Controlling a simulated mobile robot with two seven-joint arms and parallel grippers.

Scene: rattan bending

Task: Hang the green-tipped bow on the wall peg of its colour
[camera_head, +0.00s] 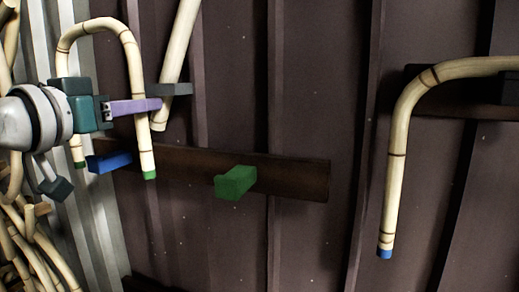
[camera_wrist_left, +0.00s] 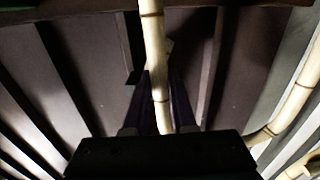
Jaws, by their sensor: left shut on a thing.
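The green-tipped bow (camera_head: 133,62) is a pale rattan U turned upside down, with both green ends pointing down. My left gripper (camera_head: 148,105) is shut on its right leg, and its purple finger crosses that leg. In the left wrist view the rattan (camera_wrist_left: 157,75) runs between the two fingers of the gripper (camera_wrist_left: 160,90). The green peg (camera_head: 236,182) sticks out bare from a brown wall board (camera_head: 300,178), to the right of and slightly lower than the bow's right tip. The bow is apart from the green peg. My right gripper is not in view.
A blue peg (camera_head: 110,161) is on the board's left, close to the bow's legs. A pale pole (camera_head: 180,40) with a grey block (camera_head: 172,89) is behind the bow. A blue-tipped bow (camera_head: 397,150) hangs at right. Rattan pieces (camera_head: 35,250) crowd the lower left.

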